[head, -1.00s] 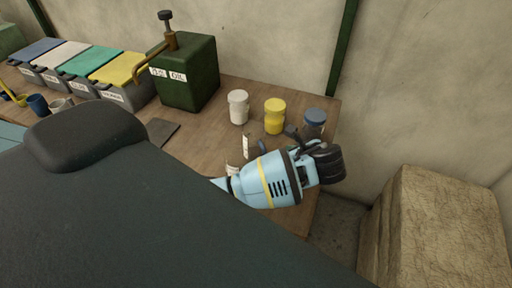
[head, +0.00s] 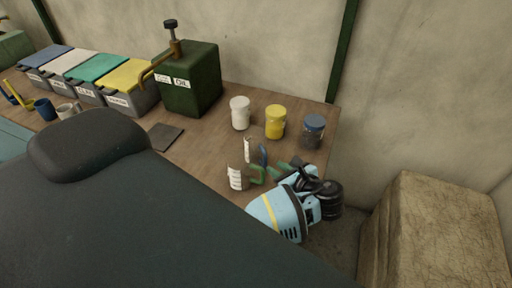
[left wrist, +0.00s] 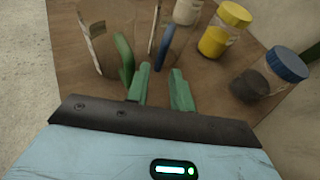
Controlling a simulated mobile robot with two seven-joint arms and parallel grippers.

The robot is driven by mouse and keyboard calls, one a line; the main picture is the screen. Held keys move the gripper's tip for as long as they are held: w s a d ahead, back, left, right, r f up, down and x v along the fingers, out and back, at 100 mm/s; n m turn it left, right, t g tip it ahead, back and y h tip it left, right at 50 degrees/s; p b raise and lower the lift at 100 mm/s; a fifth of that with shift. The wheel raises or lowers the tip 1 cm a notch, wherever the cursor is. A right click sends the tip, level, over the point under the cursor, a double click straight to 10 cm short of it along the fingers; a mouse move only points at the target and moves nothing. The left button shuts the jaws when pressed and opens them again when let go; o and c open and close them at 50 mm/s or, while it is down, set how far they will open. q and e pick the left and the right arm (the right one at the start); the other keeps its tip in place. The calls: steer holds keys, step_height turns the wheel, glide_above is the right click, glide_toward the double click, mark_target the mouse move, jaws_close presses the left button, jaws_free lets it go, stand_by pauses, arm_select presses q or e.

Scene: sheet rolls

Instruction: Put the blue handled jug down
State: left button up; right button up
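The blue handled jug (head: 264,155) stands on the wooden bench, clear-walled with white markings. Its blue handle also shows in the left wrist view (left wrist: 163,46), ahead of my fingers. A clear jug with a green handle (head: 236,178) stands closer to the bench's front, and at the left in the left wrist view (left wrist: 104,38). My left gripper (head: 284,170) is just right of both jugs. Its green fingers (left wrist: 160,88) are apart, with nothing visible between the tips, and seem clear of the blue handle. My right gripper is not in view.
White (head: 240,113), yellow (head: 275,122) and blue-lidded (head: 313,131) jars stand behind the jugs. A dark flat plate (head: 165,136) lies on the bench (head: 205,152). A straw-coloured block (head: 430,235) stands at the right.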

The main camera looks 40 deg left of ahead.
mark_target(266, 161)
arm_select(q)
steer(key=shift+x, duration=2.6)
steer(key=shift+w, duration=0.1)
jaws_close()
